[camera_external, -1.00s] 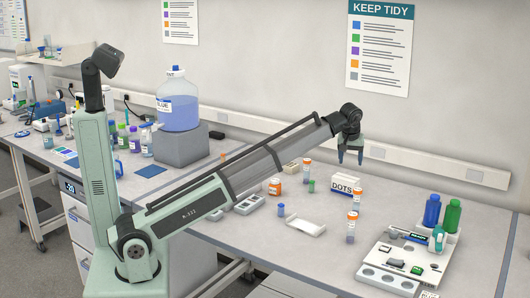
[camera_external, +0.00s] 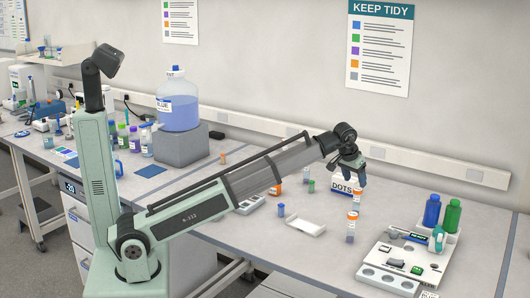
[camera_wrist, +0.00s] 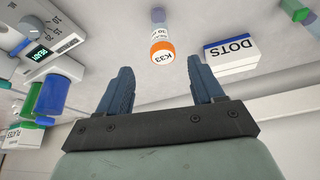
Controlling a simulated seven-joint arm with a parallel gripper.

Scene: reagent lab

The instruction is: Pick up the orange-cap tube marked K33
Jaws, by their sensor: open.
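The orange-cap tube marked K33 (camera_wrist: 162,50) shows in the wrist view at upper middle, its cap towards me. It has a white label and a purple lower part. My gripper (camera_wrist: 160,72) is open and empty, its two blue fingers pointing towards the tube with a gap between them and it. In the external view my gripper (camera_external: 350,176) hangs in front of the DOTS box, above the bench.
The DOTS box (camera_wrist: 231,55) stands close beside the K33 tube. A white tray (camera_external: 305,226) lies to the left. Blue and green bottles (camera_external: 432,211) and an instrument board (camera_external: 395,262) stand to the right.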

